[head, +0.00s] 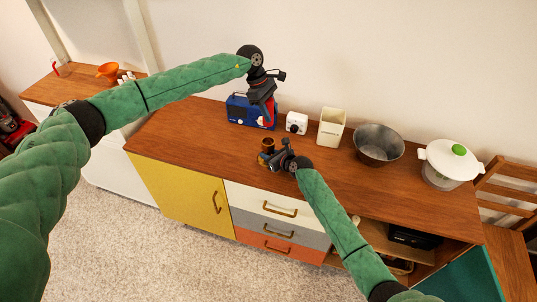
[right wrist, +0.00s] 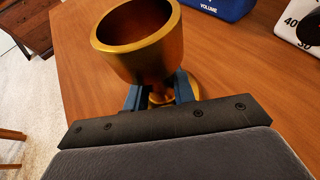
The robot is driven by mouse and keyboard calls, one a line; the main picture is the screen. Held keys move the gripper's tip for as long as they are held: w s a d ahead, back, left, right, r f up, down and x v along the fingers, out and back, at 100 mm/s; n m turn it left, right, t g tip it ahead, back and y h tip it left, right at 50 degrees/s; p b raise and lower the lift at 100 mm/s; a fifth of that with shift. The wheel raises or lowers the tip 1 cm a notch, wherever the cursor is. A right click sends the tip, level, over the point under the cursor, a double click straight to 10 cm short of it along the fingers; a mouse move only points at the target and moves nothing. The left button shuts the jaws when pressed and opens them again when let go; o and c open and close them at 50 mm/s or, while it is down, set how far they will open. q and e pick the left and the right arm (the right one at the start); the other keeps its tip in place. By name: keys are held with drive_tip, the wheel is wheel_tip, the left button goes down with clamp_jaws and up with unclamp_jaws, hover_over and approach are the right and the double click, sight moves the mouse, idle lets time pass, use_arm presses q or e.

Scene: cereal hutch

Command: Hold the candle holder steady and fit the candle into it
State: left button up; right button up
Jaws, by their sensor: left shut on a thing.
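The candle holder (head: 267,145), a gold cup on a short stem with a round foot, stands upright on the wooden hutch top. It fills the upper middle of the right wrist view (right wrist: 140,45), and its cup looks empty. My right gripper (head: 283,158) is low at the holder, its two fingers on either side of the stem under the cup (right wrist: 160,95); they look open around it. My left gripper (head: 266,100) is shut on a red candle (head: 271,113), mostly hidden by the fingers, above and behind the holder, apart from it.
Behind the holder stand a blue radio (head: 240,111), a white timer (head: 297,122) and a cream canister (head: 331,127). A metal bowl (head: 379,143) and a white lidded pot (head: 449,163) are to the right. The hutch top left of the holder is clear.

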sight(270, 125)
clamp_jaws()
use_arm(q)
wheel_tip(270, 125, down, 6)
drive_tip(key=shift+r, duration=0.1)
drive_tip(key=shift+f, duration=0.3)
drive_tip(key=shift+f, duration=2.1)
drive_tip(key=o, duration=1.1)
